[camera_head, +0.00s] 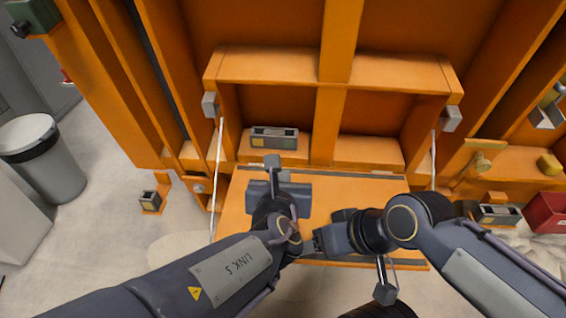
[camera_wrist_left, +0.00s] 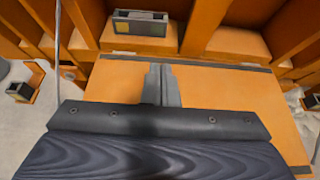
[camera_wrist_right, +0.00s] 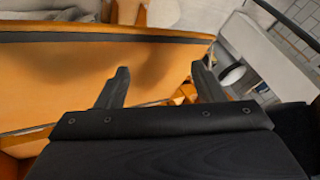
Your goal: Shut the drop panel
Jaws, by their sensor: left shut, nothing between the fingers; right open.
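The drop panel (camera_head: 350,190) is an orange board with dark edge strips. It hangs lowered below the orange frame's opening, with a thin stay at each side. My left gripper (camera_head: 278,192) is over the panel's left half, its fingers hidden in the head view. In the left wrist view its fingers (camera_wrist_left: 161,84) are together and empty over the panel (camera_wrist_left: 225,95); contact cannot be told. My right gripper (camera_head: 320,240) is at the panel's near edge, pointing left. In the right wrist view its fingers (camera_wrist_right: 160,82) are apart and empty, with the panel (camera_wrist_right: 75,80) beyond them.
A grey box-shaped part (camera_head: 274,138) sits in the opening just behind the panel. A grey bin (camera_head: 42,155) stands at the far left. A red box (camera_head: 547,212) lies at the right.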

